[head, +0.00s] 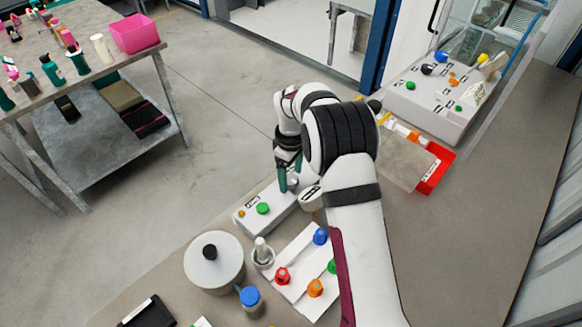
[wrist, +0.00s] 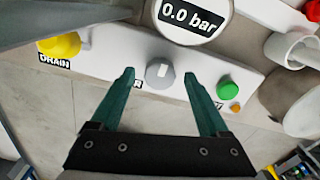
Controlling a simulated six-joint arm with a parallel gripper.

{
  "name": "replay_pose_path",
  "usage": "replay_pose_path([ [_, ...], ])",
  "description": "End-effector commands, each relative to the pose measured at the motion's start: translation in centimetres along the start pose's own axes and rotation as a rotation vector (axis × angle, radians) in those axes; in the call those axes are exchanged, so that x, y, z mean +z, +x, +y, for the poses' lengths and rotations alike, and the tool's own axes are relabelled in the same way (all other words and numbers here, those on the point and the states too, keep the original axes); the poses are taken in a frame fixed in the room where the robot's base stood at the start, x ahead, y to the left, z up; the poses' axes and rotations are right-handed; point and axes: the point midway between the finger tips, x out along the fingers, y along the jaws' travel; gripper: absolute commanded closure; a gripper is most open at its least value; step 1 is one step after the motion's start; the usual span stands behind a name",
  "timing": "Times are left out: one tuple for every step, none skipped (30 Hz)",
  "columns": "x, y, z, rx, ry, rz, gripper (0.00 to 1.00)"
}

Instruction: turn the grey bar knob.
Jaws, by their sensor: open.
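The grey bar knob (wrist: 160,73) sits on a white panel (wrist: 118,60) in the wrist view, with a pale mark on its face. My gripper (wrist: 160,76) is open, with one dark green finger on each side of the knob. Both fingers look apart from it, and I cannot tell how far above the panel the tips are. In the head view my gripper (head: 288,184) is over the far end of the same white panel (head: 245,218), where the knob is mostly hidden by the fingers. A gauge reading 0.0 bar (wrist: 190,12) stands beside the knob.
On the panel are a green button (wrist: 229,90), a small orange light (wrist: 236,108) and a yellow DRAIN knob (wrist: 60,46). A white pot (head: 214,262) and a plate with coloured knobs (head: 300,268) stand nearby. A red tray (head: 436,168) lies right of my arm.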

Motion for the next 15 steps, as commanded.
replay_pose_path([
  [0.0, -0.5, 0.1, 0.002, 0.000, 0.002, 0.21],
  [-0.1, -0.9, 0.1, 0.002, 0.000, 0.002, 0.21],
  [-0.1, -1.6, 0.1, 0.004, -0.001, 0.003, 0.21],
  [-0.1, -2.2, 0.1, 0.004, -0.001, 0.003, 0.21],
  [-0.1, -3.0, 0.1, 0.005, -0.001, 0.004, 0.21],
  [-0.1, -4.2, 0.1, 0.004, 0.001, 0.004, 0.21],
  [-0.1, -5.2, 0.1, 0.005, 0.000, 0.005, 0.21],
  [-0.1, -6.2, 0.1, 0.006, -0.001, 0.004, 0.21],
  [-0.1, -7.6, 0.1, 0.005, 0.001, 0.005, 0.21],
  [-0.1, -8.5, 0.1, 0.005, 0.000, 0.004, 0.21],
  [-0.1, -9.5, 0.1, 0.005, 0.001, 0.004, 0.21],
  [-0.1, -10.7, 0.1, 0.005, 0.000, 0.004, 0.21],
  [-0.1, -11.5, 0.1, 0.005, 0.000, 0.004, 0.21],
  [-0.1, -12.3, 0.1, 0.004, 0.001, 0.004, 0.21],
  [0.0, -13.1, 0.1, 0.004, 0.000, 0.003, 0.21],
])
